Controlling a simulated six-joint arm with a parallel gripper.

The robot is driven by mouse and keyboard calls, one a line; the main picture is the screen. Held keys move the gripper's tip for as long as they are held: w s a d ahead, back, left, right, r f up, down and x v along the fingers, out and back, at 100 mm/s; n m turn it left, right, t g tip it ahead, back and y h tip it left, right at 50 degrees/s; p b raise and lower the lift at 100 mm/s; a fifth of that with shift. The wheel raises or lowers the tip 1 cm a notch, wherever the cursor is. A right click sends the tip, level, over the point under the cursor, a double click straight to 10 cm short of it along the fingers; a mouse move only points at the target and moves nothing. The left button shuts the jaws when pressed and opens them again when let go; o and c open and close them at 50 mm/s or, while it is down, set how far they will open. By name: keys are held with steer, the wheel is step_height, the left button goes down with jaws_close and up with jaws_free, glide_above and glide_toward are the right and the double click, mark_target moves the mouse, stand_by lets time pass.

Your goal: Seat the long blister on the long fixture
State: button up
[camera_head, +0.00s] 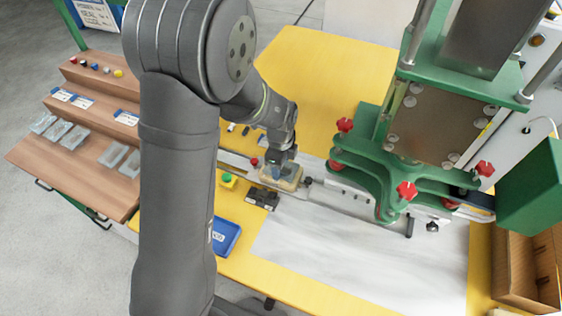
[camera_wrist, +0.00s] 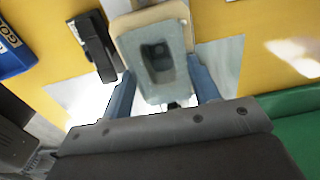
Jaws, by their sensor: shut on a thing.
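The long blister (camera_wrist: 165,75) is a pale grey-green, see-through tray with a dark recess in its middle. My gripper (camera_wrist: 163,90) is shut on it, with one blue finger along each long side. The long fixture (camera_wrist: 122,42) is a tan block with rounded corners under the blister. Its rim shows past the blister's far end and left side in the wrist view. In the head view, my gripper (camera_head: 281,165) is low over the fixture (camera_head: 292,182), and the arm hides part of it. I cannot tell whether the blister touches the fixture or sits fully in it.
A green press (camera_head: 385,155) with red knobs stands right of the fixture. A black clamp-like block (camera_head: 262,198) and a green button on a yellow box (camera_head: 228,180) are close by. A blue bin (camera_head: 226,238) lies in front. Clear blisters (camera_head: 72,137) rest on the left wooden shelf.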

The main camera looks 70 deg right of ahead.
steer(key=shift+f, duration=0.3)
steer(key=o, duration=0.9)
steer(key=c, duration=0.5)
steer(key=shift+o, duration=0.2)
step_height(320, 180, up, 7)
stand_by(0.4)
steer(key=shift+f, duration=3.5)
